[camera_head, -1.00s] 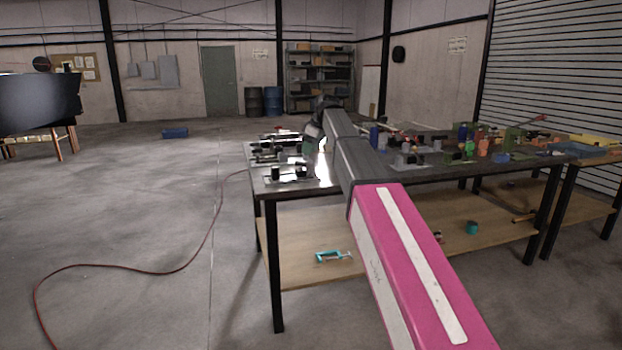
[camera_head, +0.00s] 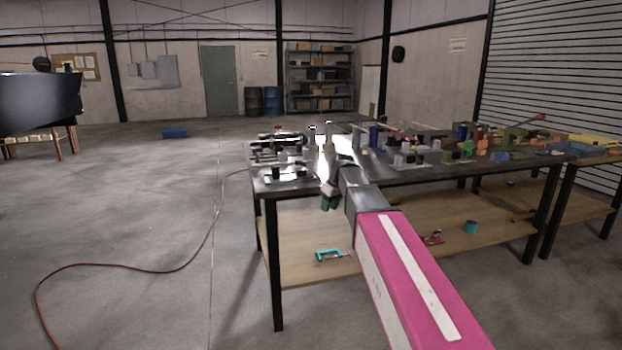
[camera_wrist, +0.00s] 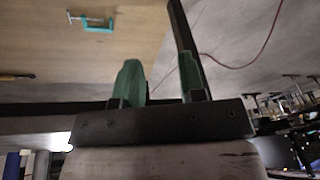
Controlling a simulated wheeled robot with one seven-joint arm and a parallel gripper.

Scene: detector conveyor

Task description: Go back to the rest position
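My gripper (camera_head: 329,200) hangs at the near edge of the dark workbench (camera_head: 405,176) in the head view, its green fingertips pointing down. In the wrist view its two green fingers (camera_wrist: 162,82) stand apart with nothing seen between them. My pink and grey arm reaches in from the lower right of the head view. The wrist view looks past the fingers toward the bench's wooden lower shelf and the concrete floor.
Many small parts and fixtures crowd the bench top. The lower shelf (camera_head: 400,235) holds a teal clamp (camera_head: 328,255), also in the wrist view (camera_wrist: 91,21), and a teal cup (camera_head: 470,227). A red cable (camera_head: 130,268) crosses the floor at left. Open floor lies left of the bench.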

